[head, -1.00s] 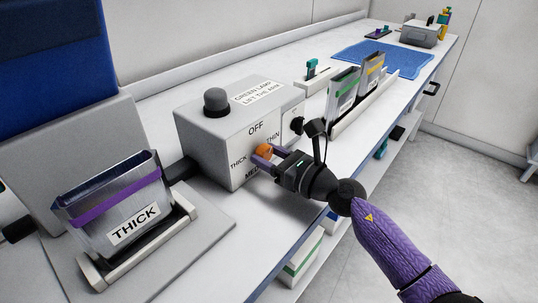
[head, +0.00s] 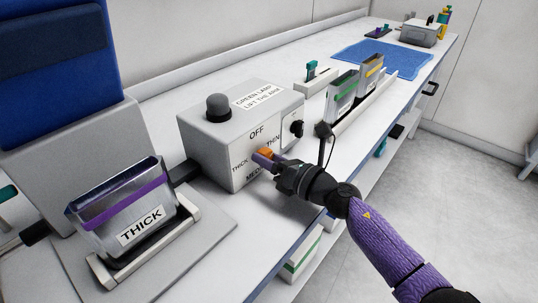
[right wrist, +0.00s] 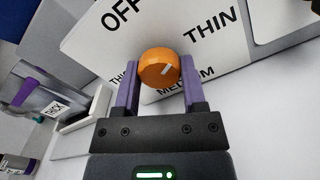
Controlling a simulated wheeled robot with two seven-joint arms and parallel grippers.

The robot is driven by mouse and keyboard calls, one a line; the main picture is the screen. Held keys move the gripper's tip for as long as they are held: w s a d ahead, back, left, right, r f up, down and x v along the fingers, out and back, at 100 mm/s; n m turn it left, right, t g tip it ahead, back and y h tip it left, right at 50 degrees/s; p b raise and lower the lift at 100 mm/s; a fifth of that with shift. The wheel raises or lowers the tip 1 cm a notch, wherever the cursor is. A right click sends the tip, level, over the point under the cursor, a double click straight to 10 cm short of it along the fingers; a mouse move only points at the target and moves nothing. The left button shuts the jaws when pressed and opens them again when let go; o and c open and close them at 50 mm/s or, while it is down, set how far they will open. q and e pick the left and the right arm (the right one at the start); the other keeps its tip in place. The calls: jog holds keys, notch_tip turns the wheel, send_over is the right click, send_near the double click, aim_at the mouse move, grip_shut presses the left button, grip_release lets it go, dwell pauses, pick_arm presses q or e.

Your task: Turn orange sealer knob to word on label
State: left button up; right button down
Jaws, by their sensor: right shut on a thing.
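The orange knob (head: 266,153) sits on the front of the grey box (head: 212,157), among the words OFF, THIN, MEDIUM and THICK. In the right wrist view the knob (right wrist: 153,62) has a white mark slanting up and right, roughly toward THIN. My right gripper (right wrist: 160,76) is shut on the knob, one purple finger on each side; in the head view the gripper (head: 266,158) partly hides it. A clear container (head: 118,205) with a purple band carries the label THICK (head: 142,227). My left gripper is not in view.
A dark lamp dome (head: 218,106) stands on the box, beside a printed note. Containers with green (head: 342,95) and yellow (head: 371,72) bands stand in a rack behind. A blue mat (head: 385,58) lies farther back. A blue panel (head: 55,70) rises at left.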

jog(key=shift+m, duration=0.6)
jog(key=shift+c, duration=0.8)
grip_release()
